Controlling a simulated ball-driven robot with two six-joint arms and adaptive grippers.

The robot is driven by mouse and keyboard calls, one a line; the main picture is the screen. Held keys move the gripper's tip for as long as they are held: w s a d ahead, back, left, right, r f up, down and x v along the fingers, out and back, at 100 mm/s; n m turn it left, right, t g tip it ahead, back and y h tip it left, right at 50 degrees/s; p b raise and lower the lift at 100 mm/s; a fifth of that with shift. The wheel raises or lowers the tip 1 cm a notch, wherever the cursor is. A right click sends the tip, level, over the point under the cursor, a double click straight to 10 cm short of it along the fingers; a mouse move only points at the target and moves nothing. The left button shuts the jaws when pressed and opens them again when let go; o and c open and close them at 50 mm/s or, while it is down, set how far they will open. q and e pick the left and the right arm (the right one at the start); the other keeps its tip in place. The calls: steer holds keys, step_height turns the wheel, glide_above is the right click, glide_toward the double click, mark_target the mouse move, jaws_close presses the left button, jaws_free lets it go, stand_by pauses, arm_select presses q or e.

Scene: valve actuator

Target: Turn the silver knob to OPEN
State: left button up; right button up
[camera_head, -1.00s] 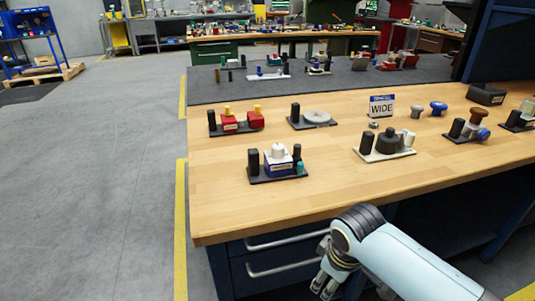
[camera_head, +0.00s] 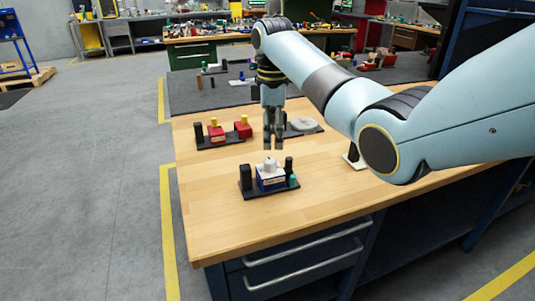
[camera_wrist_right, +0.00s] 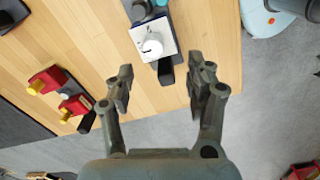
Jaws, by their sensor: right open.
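The silver knob (camera_head: 270,163) is a pale round knob on top of a white-topped blue box (camera_head: 270,182), near the table's front left. In the right wrist view the knob (camera_wrist_right: 152,45) sits on a white plate (camera_wrist_right: 142,34) with small dark marks that I cannot read. My right gripper (camera_head: 273,143) points down above and slightly behind the knob, apart from it. In the wrist view its two fingers (camera_wrist_right: 162,88) are spread with nothing between them, and the knob lies beyond the fingertips. My left gripper is not in view.
Black posts (camera_head: 246,178) stand beside the blue box on its dark base. A red two-box fixture (camera_head: 243,130) with yellow knobs is behind left, and a grey disc fixture (camera_head: 303,124) behind right. The wooden table (camera_head: 215,225) is bare at the front left.

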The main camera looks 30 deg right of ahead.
mark_target(270, 160)
steer(key=shift+n, duration=0.3)
steer(key=f, duration=0.2)
steer(key=w+f, duration=0.1)
steer(key=f, duration=0.5)
steer(key=shift+w+d, duration=0.15)
steer(key=shift+w, duration=0.05)
jaws_close()
